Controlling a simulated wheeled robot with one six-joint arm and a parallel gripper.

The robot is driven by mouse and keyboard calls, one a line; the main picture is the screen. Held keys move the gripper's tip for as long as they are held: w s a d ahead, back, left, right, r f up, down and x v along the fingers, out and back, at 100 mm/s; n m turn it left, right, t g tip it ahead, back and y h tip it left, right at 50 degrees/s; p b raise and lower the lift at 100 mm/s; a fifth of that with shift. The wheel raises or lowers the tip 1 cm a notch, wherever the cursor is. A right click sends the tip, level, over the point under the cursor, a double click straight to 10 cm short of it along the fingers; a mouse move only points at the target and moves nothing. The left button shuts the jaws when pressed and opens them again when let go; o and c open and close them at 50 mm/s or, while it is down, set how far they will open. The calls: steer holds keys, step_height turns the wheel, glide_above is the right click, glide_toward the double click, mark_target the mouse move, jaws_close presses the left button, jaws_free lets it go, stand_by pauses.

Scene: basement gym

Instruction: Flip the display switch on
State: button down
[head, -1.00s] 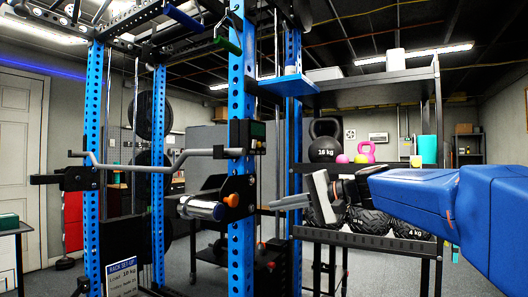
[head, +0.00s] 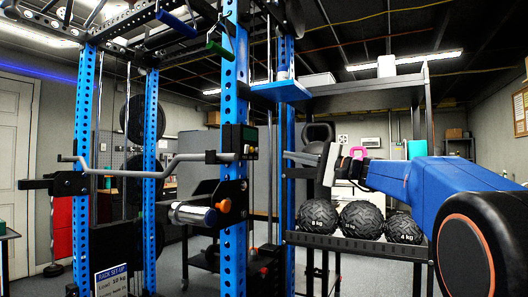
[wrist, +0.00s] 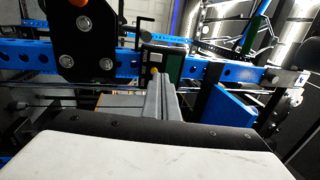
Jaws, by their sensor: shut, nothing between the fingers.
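The display (head: 239,140) is a small dark box with a greenish face, mounted on the blue front upright of the rack. Small light and yellow parts show on its right side; I cannot tell which is the switch or how it is set. In the wrist view the display (wrist: 176,66) shows dark green just beyond the fingertips, with a small yellow part by them. My gripper (head: 287,156) is shut and empty, its fingers pointing left at about the display's height. In the wrist view the shut fingers (wrist: 158,78) partly cover the display's surroundings; contact cannot be told.
A bent bar (head: 140,170) rests across the rack. Below the display are a black bracket with an orange knob (head: 225,206) and a chrome sleeve (head: 192,214). A blue shelf plate (head: 280,91) juts out above my gripper. Several black balls (head: 360,219) sit on the rack behind.

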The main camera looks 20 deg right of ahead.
mark_target(248, 146)
steer(key=x, duration=1.3)
steer(key=shift+w+a, duration=0.25)
steer(key=shift+a, duration=0.05)
steer(key=shift+r, duration=0.1)
steer(key=shift+w+a+r+g+h, duration=0.15)
steer(key=shift+r+g+h, duration=0.1)
steer(key=shift+g+h, duration=0.15)
steer(key=shift+w+a+r+g+h, duration=0.15)
steer(key=shift+r+g+h, duration=0.1)
steer(key=shift+g+h, duration=0.15)
steer(key=shift+r, duration=0.2)
